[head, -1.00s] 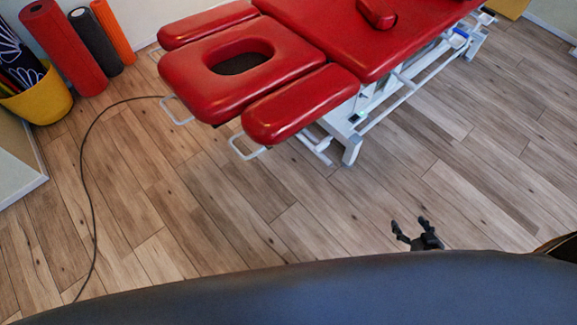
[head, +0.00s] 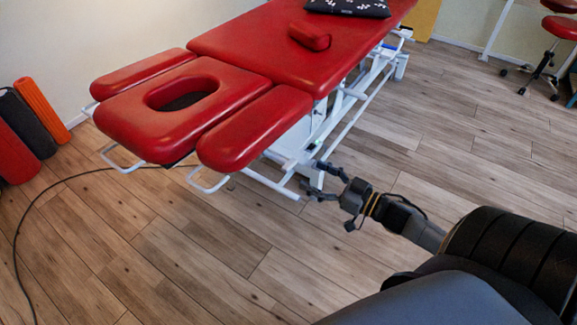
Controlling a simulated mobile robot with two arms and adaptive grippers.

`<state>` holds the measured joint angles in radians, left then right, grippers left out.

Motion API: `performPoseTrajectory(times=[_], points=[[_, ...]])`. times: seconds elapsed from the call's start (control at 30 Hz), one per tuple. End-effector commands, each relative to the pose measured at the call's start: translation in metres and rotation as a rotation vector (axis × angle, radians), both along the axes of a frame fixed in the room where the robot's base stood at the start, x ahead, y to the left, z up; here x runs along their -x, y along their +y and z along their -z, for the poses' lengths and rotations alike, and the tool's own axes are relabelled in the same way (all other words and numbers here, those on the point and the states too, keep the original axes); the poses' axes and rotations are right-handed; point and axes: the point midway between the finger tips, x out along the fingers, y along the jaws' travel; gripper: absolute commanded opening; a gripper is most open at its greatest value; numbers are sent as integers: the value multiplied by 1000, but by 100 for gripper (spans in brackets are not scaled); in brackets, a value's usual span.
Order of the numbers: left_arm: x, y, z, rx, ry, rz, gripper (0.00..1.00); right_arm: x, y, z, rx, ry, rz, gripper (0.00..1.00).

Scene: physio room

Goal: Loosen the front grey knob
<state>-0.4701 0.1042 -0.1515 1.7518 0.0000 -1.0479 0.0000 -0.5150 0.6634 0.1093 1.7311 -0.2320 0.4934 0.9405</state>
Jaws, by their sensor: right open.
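A red treatment table (head: 262,52) on a white metal frame (head: 345,112) stands ahead of me, with a face-hole headrest (head: 220,88) and two side armrests at its near end. My right gripper (head: 316,181) is open and empty, low beside the frame's near leg, to the right of the near armrest (head: 254,128). I cannot tell whether it touches the frame. My left gripper is out of view.
A black cable (head: 43,200) runs over the wooden floor. Rolled mats, one orange (head: 41,103), stand at the left wall. A red stool (head: 562,27) is at the far right. A patterned cushion (head: 348,7) and small red bolster (head: 309,36) lie on the table.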

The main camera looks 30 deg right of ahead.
Motion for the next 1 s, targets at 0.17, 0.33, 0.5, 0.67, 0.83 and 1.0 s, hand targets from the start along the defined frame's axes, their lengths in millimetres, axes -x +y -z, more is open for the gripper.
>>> performPoseTrajectory(times=[0.17,0.33,0.5,0.67,0.83,1.0], points=[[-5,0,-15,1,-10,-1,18,-34,14,1,-1,-3,0,74],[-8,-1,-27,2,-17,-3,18,-57,23,1,-1,-2,0,74],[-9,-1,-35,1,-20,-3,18,-70,29,1,1,0,1,74],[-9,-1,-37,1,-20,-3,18,-73,30,1,0,2,1,74],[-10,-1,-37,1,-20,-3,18,-73,30,1,0,2,1,74],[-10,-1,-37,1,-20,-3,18,-73,30,1,0,2,1,45]])
